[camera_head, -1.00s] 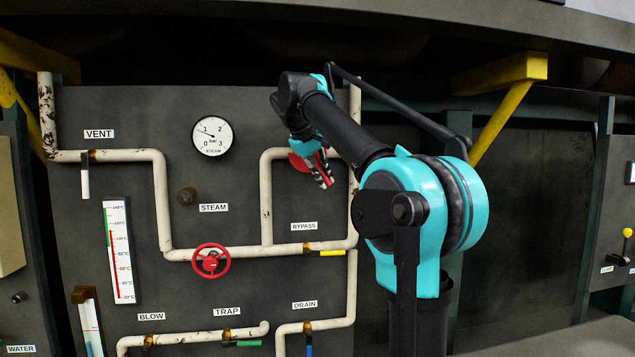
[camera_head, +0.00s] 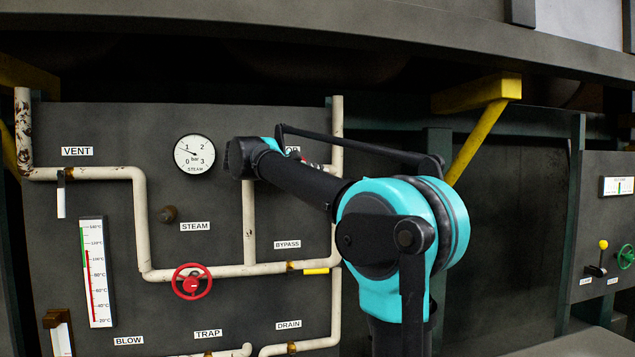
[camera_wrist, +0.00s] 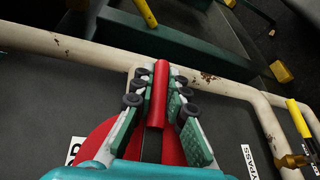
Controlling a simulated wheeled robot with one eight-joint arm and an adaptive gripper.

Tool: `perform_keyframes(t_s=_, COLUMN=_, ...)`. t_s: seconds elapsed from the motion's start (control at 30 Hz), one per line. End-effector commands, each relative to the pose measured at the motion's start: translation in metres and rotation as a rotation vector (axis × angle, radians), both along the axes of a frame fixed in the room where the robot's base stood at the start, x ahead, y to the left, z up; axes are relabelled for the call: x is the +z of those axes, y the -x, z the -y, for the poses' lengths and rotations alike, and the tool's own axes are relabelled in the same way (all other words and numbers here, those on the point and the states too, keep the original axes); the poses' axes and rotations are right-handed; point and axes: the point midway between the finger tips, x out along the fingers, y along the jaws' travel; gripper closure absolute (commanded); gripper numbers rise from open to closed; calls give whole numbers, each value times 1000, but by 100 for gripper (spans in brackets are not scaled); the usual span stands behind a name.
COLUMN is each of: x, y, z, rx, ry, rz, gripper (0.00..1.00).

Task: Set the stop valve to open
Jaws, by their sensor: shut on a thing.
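The stop valve's red handle (camera_wrist: 158,95) is a straight bar with a red disc (camera_wrist: 95,140) behind it in the wrist view. My gripper (camera_wrist: 159,82) is shut on the handle, with its green-padded fingers on both sides of the bar. The handle's tip points up in the wrist view, toward the cream pipe. In the head view, my wrist and forearm cover most of the valve. Only small red and pale bits (camera_head: 311,165) show there, near a label (camera_head: 293,151) of which just "OP" is readable.
A red handwheel (camera_head: 192,281) sits on the lower cream pipe, below the STEAM label. A yellow bypass lever (camera_head: 316,271) is at its right. A round steam gauge (camera_head: 194,155) is left of my wrist. A yellow bracket (camera_head: 480,95) stands at the upper right.

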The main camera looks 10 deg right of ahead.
Motion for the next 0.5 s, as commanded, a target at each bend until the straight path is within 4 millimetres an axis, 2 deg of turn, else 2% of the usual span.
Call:
perform_keyframes(t_s=0.2, x=7, y=0, z=0, rx=0, ry=88, rz=0, gripper=100)
perform_keyframes(t_s=0.5, x=10, y=0, z=1, rx=0, ry=129, rz=0, gripper=100)
